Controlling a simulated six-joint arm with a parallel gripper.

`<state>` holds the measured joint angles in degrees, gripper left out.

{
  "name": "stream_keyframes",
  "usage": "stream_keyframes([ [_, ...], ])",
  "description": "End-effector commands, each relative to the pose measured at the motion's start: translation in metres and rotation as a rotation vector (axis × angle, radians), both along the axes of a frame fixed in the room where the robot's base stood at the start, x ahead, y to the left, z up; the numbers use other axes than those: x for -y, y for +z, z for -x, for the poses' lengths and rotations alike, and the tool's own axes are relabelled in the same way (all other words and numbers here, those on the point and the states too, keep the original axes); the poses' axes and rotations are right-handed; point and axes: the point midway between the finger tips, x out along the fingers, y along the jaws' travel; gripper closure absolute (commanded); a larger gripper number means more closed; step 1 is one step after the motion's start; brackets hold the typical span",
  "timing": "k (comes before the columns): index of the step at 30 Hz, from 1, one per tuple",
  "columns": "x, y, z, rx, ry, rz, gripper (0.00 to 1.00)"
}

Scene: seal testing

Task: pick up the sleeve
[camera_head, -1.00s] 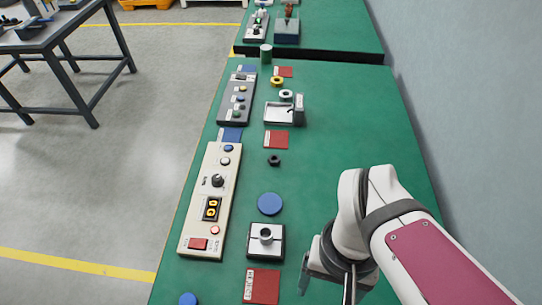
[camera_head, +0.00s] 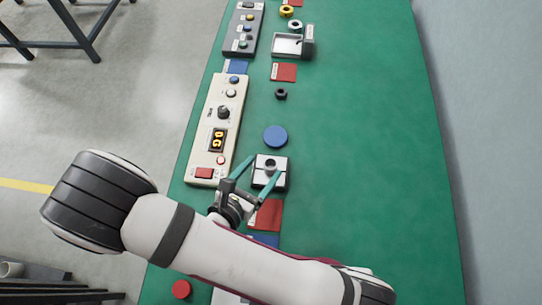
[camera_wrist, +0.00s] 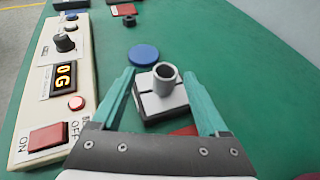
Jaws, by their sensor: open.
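The sleeve, a short grey hollow cylinder (camera_head: 270,165), stands upright on a small white and dark block (camera_head: 259,180). In the wrist view the sleeve (camera_wrist: 165,81) has its open end facing up, and the block (camera_wrist: 151,106) lies under it. My gripper (camera_head: 264,166) is open, with its two teal fingers spread. In the wrist view the sleeve appears between the fingers of my gripper (camera_wrist: 159,72), with a gap on each side. I cannot tell how high the fingertips are above the block.
A cream control box (camera_head: 217,125) with a display, knob and buttons stands left of the block. A blue disc (camera_head: 275,136) and a black nut (camera_head: 281,94) lie beyond it. A red mat (camera_head: 266,216) is close to my gripper. The green table (camera_head: 370,140) is clear on the right.

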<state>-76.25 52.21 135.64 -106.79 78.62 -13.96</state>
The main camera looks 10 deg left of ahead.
Motion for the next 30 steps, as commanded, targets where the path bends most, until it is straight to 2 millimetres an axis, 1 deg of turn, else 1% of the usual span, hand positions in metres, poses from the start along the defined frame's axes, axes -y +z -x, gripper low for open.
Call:
stream_keyframes([
  [1, 0.003, -0.003, -0.006, -0.001, -0.004, 0.001, 0.23],
  [5, 0.008, -0.007, -0.015, 0.000, -0.003, 0.000, 0.23],
  [9, 0.025, -0.018, -0.035, -0.002, -0.007, 0.001, 0.23],
  [12, 0.029, -0.024, -0.049, 0.000, -0.005, -0.001, 0.23],
  [15, 0.031, -0.026, -0.054, 0.000, -0.002, -0.002, 0.23],
  [20, 0.030, -0.026, -0.054, 0.000, -0.001, -0.002, 0.23],
  [24, 0.030, -0.026, -0.054, 0.000, -0.001, -0.002, 0.48],
  [29, 0.030, -0.026, -0.053, 0.001, -0.001, -0.003, 0.77],
  [30, 0.030, -0.026, -0.053, 0.001, -0.001, -0.003, 0.84],
])
